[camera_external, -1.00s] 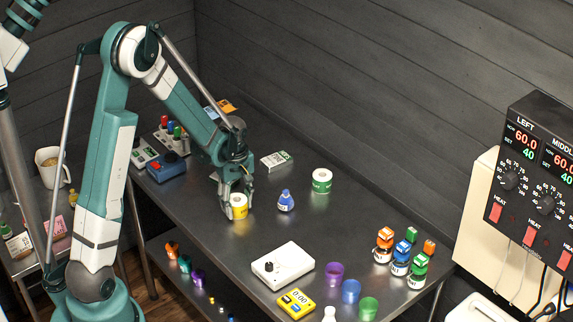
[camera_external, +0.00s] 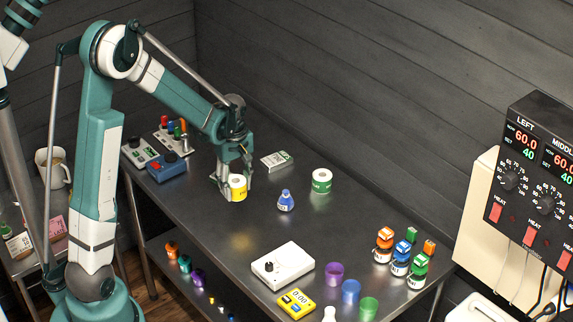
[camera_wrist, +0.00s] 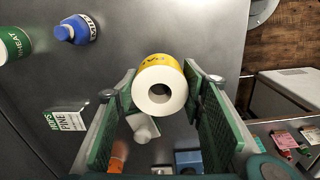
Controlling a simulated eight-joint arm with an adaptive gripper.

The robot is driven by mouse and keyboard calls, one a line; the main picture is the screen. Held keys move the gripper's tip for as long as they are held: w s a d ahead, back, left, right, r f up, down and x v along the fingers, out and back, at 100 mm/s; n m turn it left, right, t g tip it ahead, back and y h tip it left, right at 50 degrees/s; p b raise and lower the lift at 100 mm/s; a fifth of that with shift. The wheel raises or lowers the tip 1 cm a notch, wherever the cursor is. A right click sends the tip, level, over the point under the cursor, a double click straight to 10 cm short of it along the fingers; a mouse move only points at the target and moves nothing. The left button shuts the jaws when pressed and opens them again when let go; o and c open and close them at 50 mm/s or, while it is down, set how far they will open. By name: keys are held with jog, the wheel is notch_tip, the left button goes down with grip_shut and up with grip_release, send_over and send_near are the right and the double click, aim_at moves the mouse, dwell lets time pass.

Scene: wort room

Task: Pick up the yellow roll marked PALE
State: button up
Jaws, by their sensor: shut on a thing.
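The yellow roll (camera_external: 238,189) has a white top with a hole in its core. My gripper (camera_external: 235,185) is shut on it, with a finger on either side, and holds it above the dark metal table (camera_external: 235,262). In the wrist view the roll (camera_wrist: 160,86) sits between the green finger pads of my gripper (camera_wrist: 165,95), its white end facing the camera. Only part of its marking shows there.
A blue flask (camera_external: 286,201) and a green-labelled roll (camera_external: 321,182) stand to the right of the held roll. A white box with a dial (camera_external: 283,266) lies nearer the front. A blue device (camera_external: 167,167) stands behind left. Table around the white box's left is clear.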

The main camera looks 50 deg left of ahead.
jog(key=shift+r, duration=1.05)
